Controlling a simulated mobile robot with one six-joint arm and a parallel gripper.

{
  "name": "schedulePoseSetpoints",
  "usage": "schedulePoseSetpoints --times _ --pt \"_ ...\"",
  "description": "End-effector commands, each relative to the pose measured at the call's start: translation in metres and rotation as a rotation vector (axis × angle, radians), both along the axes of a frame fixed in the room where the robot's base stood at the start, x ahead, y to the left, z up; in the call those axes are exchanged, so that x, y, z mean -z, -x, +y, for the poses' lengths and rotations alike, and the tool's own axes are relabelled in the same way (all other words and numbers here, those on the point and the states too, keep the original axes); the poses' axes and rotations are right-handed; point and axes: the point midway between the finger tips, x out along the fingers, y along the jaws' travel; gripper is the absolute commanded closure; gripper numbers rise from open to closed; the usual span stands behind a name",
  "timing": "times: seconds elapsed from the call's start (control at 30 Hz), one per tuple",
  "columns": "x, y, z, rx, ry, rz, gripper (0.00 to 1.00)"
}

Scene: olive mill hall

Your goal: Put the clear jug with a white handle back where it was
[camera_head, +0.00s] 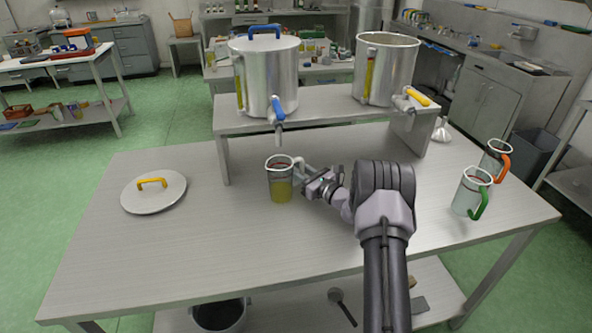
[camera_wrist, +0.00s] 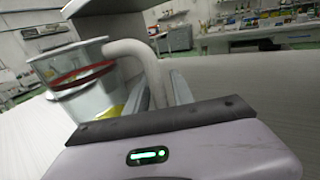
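The clear jug with a white handle (camera_head: 280,182) is upright at the table's middle, in front of the raised shelf, with yellow-green liquid in its lower part. It has a dark red line near the rim. My gripper (camera_head: 308,183) reaches it from the right. In the wrist view, the jug (camera_wrist: 78,75) is at left and its white handle (camera_wrist: 152,68) passes between my gripper's fingers (camera_wrist: 158,92), which look closed on it. I cannot tell whether the jug's base touches the table.
A steel pot with a blue tap (camera_head: 270,75) and one with a yellow tap (camera_head: 385,68) stand on the raised shelf (camera_head: 325,105). Jugs with green (camera_head: 470,192) and orange (camera_head: 494,160) handles stand at right. A lid (camera_head: 153,195) lies at left. The front-left tabletop is clear.

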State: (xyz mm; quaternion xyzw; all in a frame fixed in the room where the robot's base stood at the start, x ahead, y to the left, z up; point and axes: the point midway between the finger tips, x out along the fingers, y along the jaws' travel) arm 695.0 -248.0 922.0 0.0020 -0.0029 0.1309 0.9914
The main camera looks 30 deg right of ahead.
Motion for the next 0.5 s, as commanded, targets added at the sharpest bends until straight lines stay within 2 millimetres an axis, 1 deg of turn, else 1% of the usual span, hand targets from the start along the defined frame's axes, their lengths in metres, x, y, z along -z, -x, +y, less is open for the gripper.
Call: schedulePoseSetpoints --times 0.27,0.33,0.37,0.43,0.5 --pt "0.0 0.0 0.0 0.0 0.0 0.0 0.65" --pt "-0.004 0.0 0.0 0.0 0.0 0.0 0.65" --pt "-0.005 0.002 -0.001 0.001 -0.001 0.0 0.65" --pt "-0.005 0.015 -0.005 0.002 -0.001 0.002 0.65" --pt "-0.006 0.035 -0.011 0.004 -0.004 0.004 0.65"
